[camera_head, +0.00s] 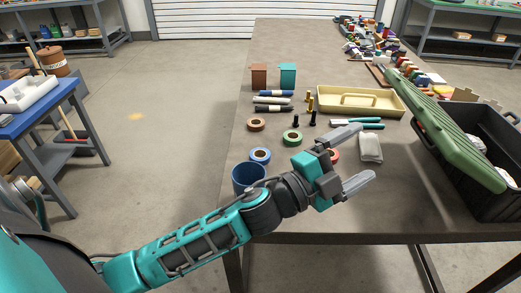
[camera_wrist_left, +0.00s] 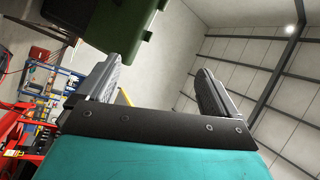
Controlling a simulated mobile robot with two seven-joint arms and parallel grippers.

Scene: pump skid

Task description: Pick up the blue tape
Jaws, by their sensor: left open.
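The blue tape (camera_head: 260,155) is a roll lying flat near the front left of the grey table, just behind a dark blue cup (camera_head: 247,176). My left gripper (camera_head: 358,157) is open and empty above the table, to the right of the blue tape, with its fingers pointing right. In the left wrist view my open left gripper (camera_wrist_left: 160,85) shows two spread fingers with nothing between them. The tape does not show in that view. My right gripper is not in view.
Green tape (camera_head: 292,137), brown tape (camera_head: 256,125) and partly hidden red tape (camera_head: 333,155) lie nearby. A white packet (camera_head: 370,148) lies by my gripper. A yellow tray (camera_head: 359,101) stands behind. A black case (camera_head: 480,160) with a tilted green lid (camera_head: 448,130) stands right.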

